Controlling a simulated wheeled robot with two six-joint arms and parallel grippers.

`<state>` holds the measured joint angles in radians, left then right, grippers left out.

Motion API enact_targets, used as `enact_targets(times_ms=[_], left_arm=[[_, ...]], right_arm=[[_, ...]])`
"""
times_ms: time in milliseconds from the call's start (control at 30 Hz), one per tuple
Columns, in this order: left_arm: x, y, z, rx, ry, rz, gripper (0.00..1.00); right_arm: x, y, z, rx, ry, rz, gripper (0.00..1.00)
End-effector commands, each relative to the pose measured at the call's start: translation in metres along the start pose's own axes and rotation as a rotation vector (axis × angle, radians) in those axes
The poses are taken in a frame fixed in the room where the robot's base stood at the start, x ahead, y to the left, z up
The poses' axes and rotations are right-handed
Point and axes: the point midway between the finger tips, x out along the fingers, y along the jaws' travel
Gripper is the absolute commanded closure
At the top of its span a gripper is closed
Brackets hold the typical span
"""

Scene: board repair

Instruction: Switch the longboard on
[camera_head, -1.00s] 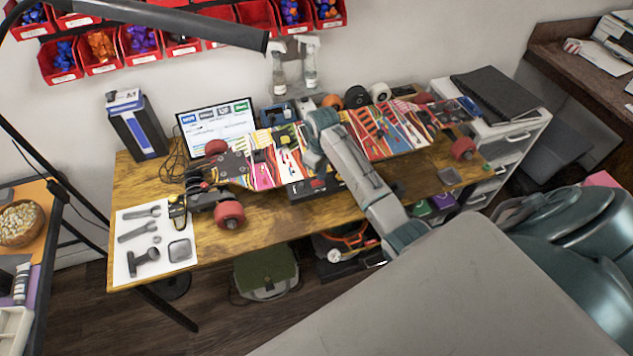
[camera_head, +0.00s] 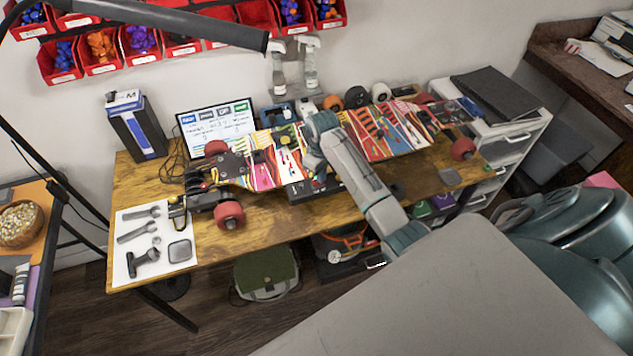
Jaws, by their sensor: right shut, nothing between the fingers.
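The longboard (camera_head: 262,165) lies across the wooden workbench, with a colourful striped deck and red wheels, one of them (camera_head: 230,214) at the front left. A dark box (camera_head: 303,190) with small coloured details sits at the board's near edge, around its middle. My right arm reaches in from the lower right and bends down over the middle of the board. My right gripper (camera_head: 318,176) is shut and empty, close to the dark box. Its fingertips are small and partly hidden, so I cannot tell whether they touch it. I cannot make out a switch. My left gripper is not in view.
A laptop-like screen (camera_head: 216,122) stands behind the board. A white sheet with tools (camera_head: 127,222) lies at the bench's left end. Spray bottles (camera_head: 310,65) and loose wheels (camera_head: 356,97) are along the back. A white drawer unit (camera_head: 520,128) stands at the right.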

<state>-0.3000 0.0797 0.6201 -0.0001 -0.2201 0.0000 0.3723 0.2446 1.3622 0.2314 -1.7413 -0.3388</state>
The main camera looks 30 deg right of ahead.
Motion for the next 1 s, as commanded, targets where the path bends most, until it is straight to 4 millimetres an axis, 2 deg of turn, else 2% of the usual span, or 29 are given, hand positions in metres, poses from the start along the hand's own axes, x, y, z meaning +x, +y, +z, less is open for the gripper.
enact_targets(times_ms=[233,733,1000], left_arm=[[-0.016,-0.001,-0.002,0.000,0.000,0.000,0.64],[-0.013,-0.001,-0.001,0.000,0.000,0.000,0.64],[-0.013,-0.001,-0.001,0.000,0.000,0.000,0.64]], right_arm=[[-0.024,0.001,0.000,0.000,0.001,0.001,1.00],[-0.061,0.001,0.000,0.000,0.001,0.001,1.00],[-0.067,0.000,0.000,0.000,0.001,0.001,1.00]])
